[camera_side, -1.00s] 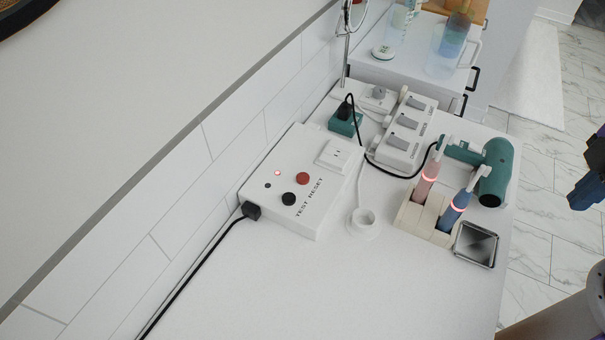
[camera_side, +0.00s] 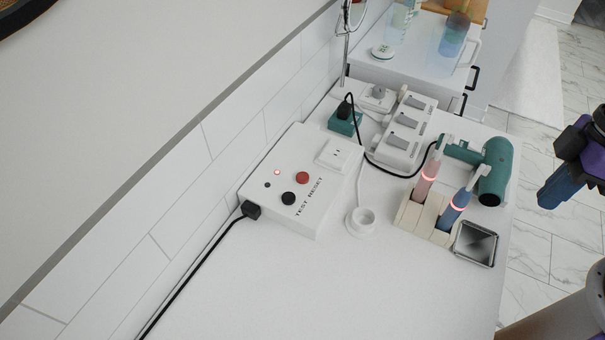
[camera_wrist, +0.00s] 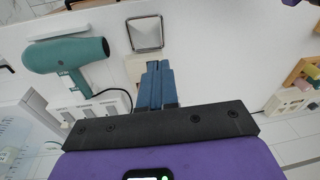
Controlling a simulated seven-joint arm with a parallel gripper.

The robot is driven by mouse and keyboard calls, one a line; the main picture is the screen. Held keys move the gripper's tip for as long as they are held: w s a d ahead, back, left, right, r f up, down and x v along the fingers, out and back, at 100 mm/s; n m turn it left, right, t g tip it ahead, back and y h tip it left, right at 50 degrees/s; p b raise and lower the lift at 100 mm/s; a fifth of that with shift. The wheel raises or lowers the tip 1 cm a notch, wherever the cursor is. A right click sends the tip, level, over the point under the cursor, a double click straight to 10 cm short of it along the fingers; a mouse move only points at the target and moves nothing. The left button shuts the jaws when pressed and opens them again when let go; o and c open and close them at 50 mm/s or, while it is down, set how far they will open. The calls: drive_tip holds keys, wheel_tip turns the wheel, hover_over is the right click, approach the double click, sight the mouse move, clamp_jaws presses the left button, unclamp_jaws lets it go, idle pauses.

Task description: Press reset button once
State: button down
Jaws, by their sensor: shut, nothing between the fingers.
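A white box (camera_side: 318,222) stands on the counter against the tiled wall. Its top has a red button (camera_side: 303,178) beside the printed word RESET and a black button (camera_side: 288,198) beside the word TEST. A small red light (camera_side: 277,172) glows on it. My gripper (camera_side: 545,199) is at the right edge of the side view, off the counter's right side and well apart from the box. Its blue fingers are shut and empty; they show in the wrist view (camera_wrist: 157,72) too. The box is not clearly visible in the wrist view.
A switched power strip (camera_side: 404,135) lies behind. The counter front is clear.

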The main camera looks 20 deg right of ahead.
drive_tip(key=w+a+m+y, duration=0.2)
drive_tip(key=w+a+m, duration=0.35)
drive_tip(key=a, duration=0.45)
drive_tip(key=m+t, duration=0.8)
drive_tip(key=m, duration=1.8)
hover_over(305, 180)
drive_tip(key=shift+f, duration=1.65)
drive_tip(key=shift+y, duration=0.3)
drive_tip(key=shift+f, duration=4.4)
drive_tip(key=shift+f, duration=0.25)
drive_tip(key=shift+f, duration=0.15)
